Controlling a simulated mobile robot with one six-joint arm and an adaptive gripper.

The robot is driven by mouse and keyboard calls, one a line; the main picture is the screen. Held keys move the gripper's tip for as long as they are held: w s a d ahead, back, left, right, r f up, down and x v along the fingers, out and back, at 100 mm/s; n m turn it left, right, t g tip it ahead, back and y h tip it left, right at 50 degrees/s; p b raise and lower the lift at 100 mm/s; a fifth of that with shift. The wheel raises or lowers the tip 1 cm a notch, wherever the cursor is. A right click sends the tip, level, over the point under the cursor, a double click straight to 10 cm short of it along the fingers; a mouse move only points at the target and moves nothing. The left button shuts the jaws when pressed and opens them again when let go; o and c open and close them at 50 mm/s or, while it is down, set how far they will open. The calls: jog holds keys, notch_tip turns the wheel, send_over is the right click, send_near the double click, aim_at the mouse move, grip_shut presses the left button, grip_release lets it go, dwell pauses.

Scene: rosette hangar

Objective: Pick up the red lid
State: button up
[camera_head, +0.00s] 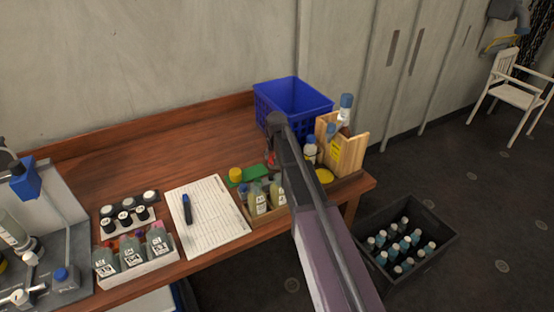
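My arm reaches in from the lower right over the wooden workbench (160,150). Its end, with my gripper (270,155), points down beside the blue crate and behind the row of bottles. The fingers are small and mostly hidden by the arm, so I cannot tell whether they are open or shut. A small reddish patch (270,160) shows at the gripper; I cannot tell whether it is the red lid or what it rests on. No other clearly red lid stands out on the bench.
A blue crate (262,103) and wooden box (352,158) stand at the bench's right end. A yellow lid (325,176), yellow cap (236,174), green piece (243,178), clipboard sheet (212,222) and bottle trays lie nearby. A dark bottle crate (372,212) is on the floor.

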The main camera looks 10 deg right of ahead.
jog(key=c, duration=0.9)
jog(key=shift+r, duration=0.1)
notch_tip(320, 180, up, 10)
jog(key=p, duration=1)
dwell(0.4)
